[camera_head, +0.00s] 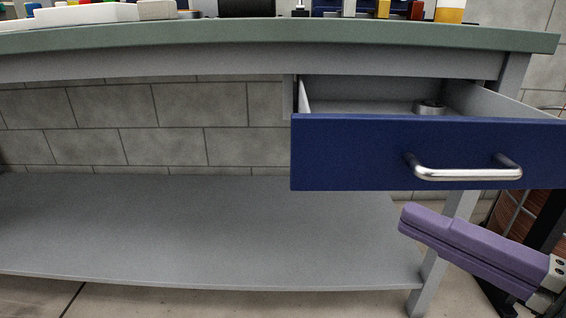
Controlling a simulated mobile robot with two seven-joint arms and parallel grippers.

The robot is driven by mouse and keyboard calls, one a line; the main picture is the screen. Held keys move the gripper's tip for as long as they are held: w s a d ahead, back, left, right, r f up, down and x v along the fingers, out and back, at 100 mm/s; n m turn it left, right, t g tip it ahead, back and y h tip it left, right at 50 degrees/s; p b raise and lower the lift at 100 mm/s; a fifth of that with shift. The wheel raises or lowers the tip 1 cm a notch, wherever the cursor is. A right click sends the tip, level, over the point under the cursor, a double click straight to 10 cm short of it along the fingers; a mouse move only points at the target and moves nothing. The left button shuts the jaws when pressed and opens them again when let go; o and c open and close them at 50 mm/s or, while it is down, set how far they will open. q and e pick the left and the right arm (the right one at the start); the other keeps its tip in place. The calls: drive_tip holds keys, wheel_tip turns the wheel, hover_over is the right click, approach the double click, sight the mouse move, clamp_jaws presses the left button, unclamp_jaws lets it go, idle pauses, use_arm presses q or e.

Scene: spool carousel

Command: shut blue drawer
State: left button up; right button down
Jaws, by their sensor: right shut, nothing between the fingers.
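The blue drawer (350,155) stands pulled out under the right end of the workbench. Its silver bar handle (465,172) is on the front face. Inside the drawer, a small round metal item (429,107) lies toward the back. My right gripper (404,217), with purple fingers, comes in from the lower right. Its fingers are together with nothing between them. The tips appear below the drawer's front in the picture, apart from the handle. My left gripper is not in view.
The green workbench top (250,37) holds several items along its edge, partly cut off. A grey lower shelf (200,230) is bare. A table leg (435,270) stands behind my right gripper. A tiled wall (150,115) is at the back.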

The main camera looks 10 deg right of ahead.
approach(312, 155)
drive_tip(key=a, duration=0.4)
drive_tip(key=w, duration=0.2)
drive_tip(key=w+b, duration=0.1)
drive_tip(key=w, duration=0.1)
drive_tip(key=shift+d, duration=0.3)
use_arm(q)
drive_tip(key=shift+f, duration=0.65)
use_arm(e)
drive_tip(key=shift+w+d, duration=0.15)
drive_tip(key=shift+w, duration=0.35)
